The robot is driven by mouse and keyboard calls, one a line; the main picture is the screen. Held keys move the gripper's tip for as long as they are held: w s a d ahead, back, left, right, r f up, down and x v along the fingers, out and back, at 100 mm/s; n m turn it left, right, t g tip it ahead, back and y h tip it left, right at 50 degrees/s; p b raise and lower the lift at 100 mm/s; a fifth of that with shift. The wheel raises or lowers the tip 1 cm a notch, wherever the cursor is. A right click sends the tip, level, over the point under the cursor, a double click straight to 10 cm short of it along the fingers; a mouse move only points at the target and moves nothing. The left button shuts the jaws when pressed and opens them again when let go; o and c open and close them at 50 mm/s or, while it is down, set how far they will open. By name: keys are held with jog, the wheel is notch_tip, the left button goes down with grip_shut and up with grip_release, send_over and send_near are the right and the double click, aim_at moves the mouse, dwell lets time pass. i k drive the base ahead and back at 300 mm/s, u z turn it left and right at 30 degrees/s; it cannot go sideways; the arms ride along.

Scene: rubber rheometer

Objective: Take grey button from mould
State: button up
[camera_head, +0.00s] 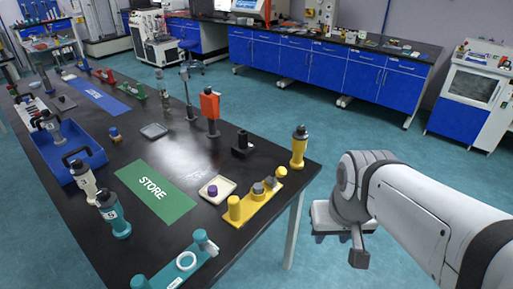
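A yellow fixture (253,205) lies near the right edge of the black table, with a yellow post at its front end. Small grey pieces (258,188) sit on it. One may be the grey button in its mould, but they are too small to tell apart. My white arm comes in from the right. What looks like my gripper (358,250) hangs over the floor, right of the table and apart from the yellow fixture. Its fingertips are not clear, so open or shut does not show.
A yellow bottle-like tool (299,147) stands upright behind the fixture. A pale tray (216,189) with a purple piece lies to its left, and a teal fixture (182,264) in front. A green STORE mat (155,192) lies further left. Floor is open between table and blue cabinets (325,71).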

aim_at(258, 187)
jog(key=u, duration=3.4)
jog(key=k, duration=1.3)
jog(key=z, duration=2.15)
jog(key=i, duration=1)
jog(key=z, duration=0.1)
